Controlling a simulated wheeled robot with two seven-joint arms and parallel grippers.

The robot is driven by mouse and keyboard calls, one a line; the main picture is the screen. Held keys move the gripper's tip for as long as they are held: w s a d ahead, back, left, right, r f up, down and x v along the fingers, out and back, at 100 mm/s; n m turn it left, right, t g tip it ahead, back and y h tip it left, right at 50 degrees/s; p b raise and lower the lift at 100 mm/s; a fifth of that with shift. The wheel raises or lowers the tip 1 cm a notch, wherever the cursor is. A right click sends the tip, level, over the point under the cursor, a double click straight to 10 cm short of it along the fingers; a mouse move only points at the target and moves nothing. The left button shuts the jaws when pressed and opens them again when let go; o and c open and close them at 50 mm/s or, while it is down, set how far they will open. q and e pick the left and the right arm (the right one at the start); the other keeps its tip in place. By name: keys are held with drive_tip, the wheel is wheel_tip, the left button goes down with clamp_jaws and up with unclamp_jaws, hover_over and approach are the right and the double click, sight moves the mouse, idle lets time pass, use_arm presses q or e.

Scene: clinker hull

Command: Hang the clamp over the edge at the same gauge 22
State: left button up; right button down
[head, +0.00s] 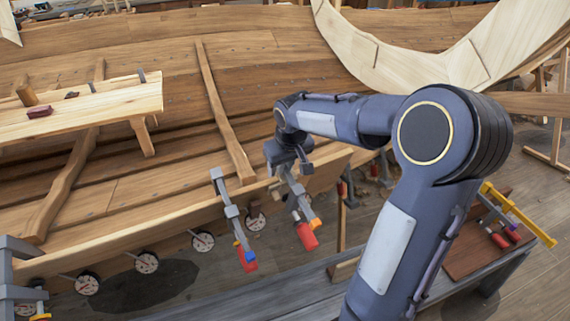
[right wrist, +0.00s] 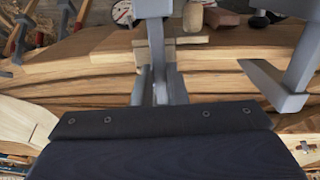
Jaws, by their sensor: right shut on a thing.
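My right gripper (head: 289,164) is shut on a grey bar clamp (head: 297,198) with a red handle and an orange part. The clamp hangs tilted by the hull's near plank edge (head: 322,172), beside the rightmost dial gauge (head: 256,220). I cannot tell whether it touches the edge. The gauge numbers are too small to read. A second clamp (head: 230,211) with a red handle hangs over the edge just left of that gauge. In the right wrist view a grey bar (right wrist: 160,62) stands in front of the gripper body, against the planks. My left gripper is not in view.
More dial gauges (head: 203,241) line the edge to the left. A wooden bench (head: 95,108) stands at upper left. More clamps (head: 498,228) lie on a board at right. Grey bench (head: 245,296) below.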

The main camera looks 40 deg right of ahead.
drive_tip(key=shift+s+f, duration=0.2)
idle(0.3)
drive_tip(key=c, duration=1.4)
unclamp_jaws()
drive_tip(key=shift+o, duration=0.2)
drive_tip(key=shift+r, duration=0.1)
drive_tip(key=v, duration=0.7)
drive_tip(key=shift+r+b, duration=0.35)
drive_tip(key=shift+b, duration=0.05)
drive_tip(key=s+a+f+t+y, duration=0.1)
drive_tip(key=s+a+f+y, duration=0.1)
drive_tip(key=s+a, duration=0.6)
drive_tip(key=s+a+f+t+y, duration=0.1)
drive_tip(key=s+a+f+y, duration=0.2)
drive_tip(key=s+a, duration=0.5)
drive_tip(key=s+f, duration=0.1)
drive_tip(key=s, duration=0.3)
drive_tip(key=shift+a+f, duration=0.3)
